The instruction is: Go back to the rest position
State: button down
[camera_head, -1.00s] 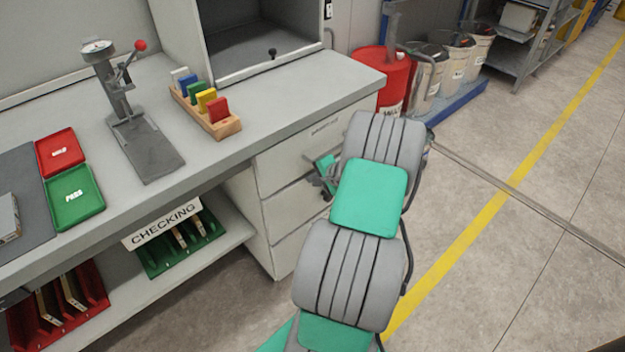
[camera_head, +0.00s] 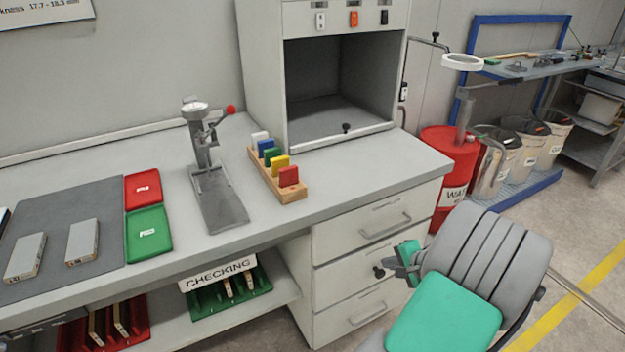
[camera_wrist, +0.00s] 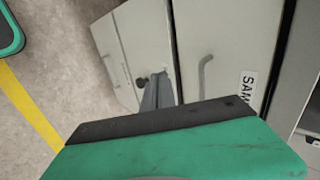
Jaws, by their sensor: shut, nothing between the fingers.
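My gripper (camera_head: 391,270) shows in the head view at the lower right, in front of the white drawer unit (camera_head: 338,243). It is apart from the bench top and holds nothing. In the wrist view its fingers (camera_wrist: 156,92) are together, pointing toward the drawer fronts, with the green gripper body below them. My grey and green arm fills the lower right corner of the head view and hides part of the floor.
The bench (camera_head: 270,213) carries a gauge stand (camera_head: 205,165), a wooden rack (camera_head: 290,194) of coloured blocks, a red tray (camera_head: 143,189) and a green tray (camera_head: 148,233). A red drum (camera_head: 447,160) and several bins stand at the right. Clear floor with a yellow line lies far right.

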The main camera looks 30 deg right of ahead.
jog(key=w+a+r+n+g+y+p, duration=0.1)
jog(key=w+a+r+n+g+p, duration=0.15)
jog(key=a+r+n, duration=0.6)
jog(key=w+a+r+n+g+p, duration=0.25)
jog(key=a+r, duration=0.25)
jog(key=a, duration=0.8)
jog(key=s+a+r+n+p, duration=0.1)
jog(key=s+a+r+n, duration=0.2)
jog(key=a, duration=0.3)
jog(key=s+a+r+n+h+p, duration=0.1)
jog(key=s+a+r+n+p, duration=0.1)
jog(key=s+a+r+n, duration=0.2)
jog(key=s+a+r, duration=0.1)
jog(key=a, duration=0.2)
jog(key=shift+s+a+r+g, duration=0.2)
jog(key=shift+s+r+g, duration=0.1)
jog(key=shift+s+g, duration=0.1)
